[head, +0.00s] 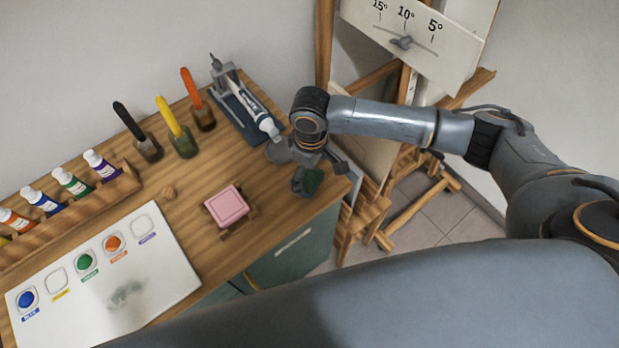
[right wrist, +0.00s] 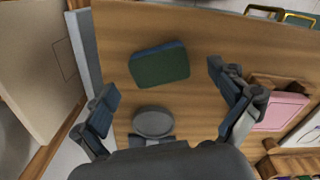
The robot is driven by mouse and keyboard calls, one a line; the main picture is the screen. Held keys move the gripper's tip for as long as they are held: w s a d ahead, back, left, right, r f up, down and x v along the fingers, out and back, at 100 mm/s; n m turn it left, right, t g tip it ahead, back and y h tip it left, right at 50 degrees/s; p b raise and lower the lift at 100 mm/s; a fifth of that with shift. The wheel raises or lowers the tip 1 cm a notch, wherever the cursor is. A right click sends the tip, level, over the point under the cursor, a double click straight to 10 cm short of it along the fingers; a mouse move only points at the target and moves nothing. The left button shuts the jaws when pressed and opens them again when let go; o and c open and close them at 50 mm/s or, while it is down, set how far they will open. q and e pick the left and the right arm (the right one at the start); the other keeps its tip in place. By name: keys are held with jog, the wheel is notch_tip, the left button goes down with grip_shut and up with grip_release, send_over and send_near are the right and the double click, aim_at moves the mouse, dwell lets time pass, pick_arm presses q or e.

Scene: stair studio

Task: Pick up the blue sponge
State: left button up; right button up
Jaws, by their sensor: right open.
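The sponge (right wrist: 160,65) lies flat on the wooden desk, with a dark green top and a blue edge along its far side. In the head view the sponge (head: 312,180) is small and dark near the desk's right corner, partly hidden by my right gripper. My right gripper (head: 318,172) is above the desk there. In the right wrist view my right gripper (right wrist: 162,84) is open and empty, its fingers spread wide to either side. The sponge appears between and slightly beyond the fingertips, apart from both. My left gripper is not in view.
A grey round disc (right wrist: 153,122) is close by the sponge. A pink block (head: 227,206) sits on a wooden holder to the left. A paint tube in a squeezer (head: 240,105) stands behind. Brushes, paint bottles and a white palette (head: 160,270) are farther left; an easel (head: 400,160) is right.

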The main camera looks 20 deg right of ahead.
aim_at(311, 179)
notch_tip(311, 179, down, 3)
jog(key=shift+d+f, duration=0.1)
jog(key=shift+f, duration=0.05)
jog(key=shift+c, duration=0.2)
jog(key=c, duration=0.7)
jog(key=shift+c, duration=0.3)
jog(key=shift+w, duration=0.1)
jog(key=shift+c, duration=0.2)
jog(key=shift+r, duration=0.55)
jog(key=s+r, duration=0.1)
jog(key=r, duration=0.1)
jog(key=s+a+r+b, duration=0.1)
jog(key=r, duration=0.1)
jog(key=s+r+b, duration=0.1)
jog(key=r, duration=0.1)
jog(key=shift+s+a+r, duration=0.15)
jog(key=shift+s+r, duration=0.1)
jog(key=shift+s, duration=0.1)
jog(key=s+a+r, duration=0.1)
jog(key=s+r, duration=0.1)
jog(key=s, duration=0.3)
jog(key=s+a+r+b, duration=0.1)
jog(key=s+r, duration=0.2)
jog(key=s, duration=0.1)
jog(key=shift+s+a+r, duration=0.25)
jog(key=shift+s+a, duration=0.1)
jog(key=shift+s, duration=0.05)
